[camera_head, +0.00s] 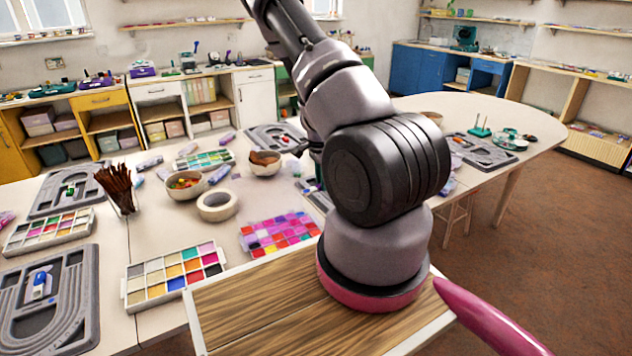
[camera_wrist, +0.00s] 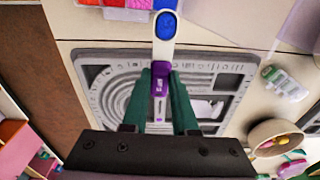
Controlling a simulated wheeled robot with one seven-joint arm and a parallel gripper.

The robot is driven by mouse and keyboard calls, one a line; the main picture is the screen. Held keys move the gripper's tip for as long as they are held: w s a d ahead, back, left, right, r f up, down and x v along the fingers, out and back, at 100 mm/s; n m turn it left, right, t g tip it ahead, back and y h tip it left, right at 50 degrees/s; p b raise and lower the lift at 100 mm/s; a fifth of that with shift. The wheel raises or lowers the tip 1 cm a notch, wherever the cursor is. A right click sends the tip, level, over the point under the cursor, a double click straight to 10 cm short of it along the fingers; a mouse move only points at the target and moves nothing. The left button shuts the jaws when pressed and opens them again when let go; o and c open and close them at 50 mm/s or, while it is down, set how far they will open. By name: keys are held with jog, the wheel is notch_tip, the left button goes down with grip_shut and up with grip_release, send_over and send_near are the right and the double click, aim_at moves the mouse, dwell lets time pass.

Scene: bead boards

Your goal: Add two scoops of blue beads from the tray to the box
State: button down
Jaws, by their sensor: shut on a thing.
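My gripper (camera_wrist: 161,78) has its green fingers shut on the purple handle of a white scoop (camera_wrist: 163,53) in the wrist view. The scoop's bowl, at the far end, shows a blue fill (camera_wrist: 166,25). The scoop is above a grey bead board (camera_wrist: 92,72). At the top edge of the wrist view is a part of a tray (camera_wrist: 149,4) with pink, red, and blue cells. In the head view, a tray with pink, red and purple cells (camera_head: 283,235) lies beside my arm's base. I cannot tell which container is the box. My arm hides part of the table in the head view.
A bowl (camera_wrist: 259,136) and a small clear container with a green part (camera_wrist: 285,83) lie right of the board. In the head view, a multicoloured tray (camera_head: 128,291), a tape roll (camera_head: 217,207), bowls and a brush cup (camera_head: 122,203) crowd the table.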

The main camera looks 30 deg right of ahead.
aim_at(315, 188)
jog(key=shift+a+f+h, duration=0.2)
jog(key=shift+f+h, duration=0.1)
jog(key=shift+f, duration=0.3)
jog(key=shift+a+f+h, duration=0.25)
jog(key=shift+f+h, duration=0.05)
jog(key=shift+f, duration=0.35)
jog(key=shift+a+f+h, duration=0.2)
jog(key=shift+f+h, duration=0.1)
jog(key=shift+f, duration=0.3)
jog(key=shift+a+r+h, duration=0.35)
jog(key=shift+r+h, duration=0.05)
jog(key=shift+h, duration=0.2)
jog(key=shift+a+r+h, duration=0.3)
jog(key=shift+r+h, duration=0.15)
jog(key=shift+h, duration=0.35)
jog(key=shift+a+r+h, duration=0.25)
jog(key=shift+r+h, duration=0.15)
jog(key=shift+h, duration=0.4)
jog(key=shift+a, duration=0.1)
jog(key=shift+a+h, duration=0.15)
jog(key=shift+h, duration=0.15)
jog(key=shift+a+r+h, duration=0.3)
jog(key=shift+a+h, duration=0.05)
jog(key=shift+h, duration=0.35)
jog(key=shift+a+r+h, duration=0.3)
jog(key=shift+h, duration=0.4)
jog(key=shift+a, duration=0.1)
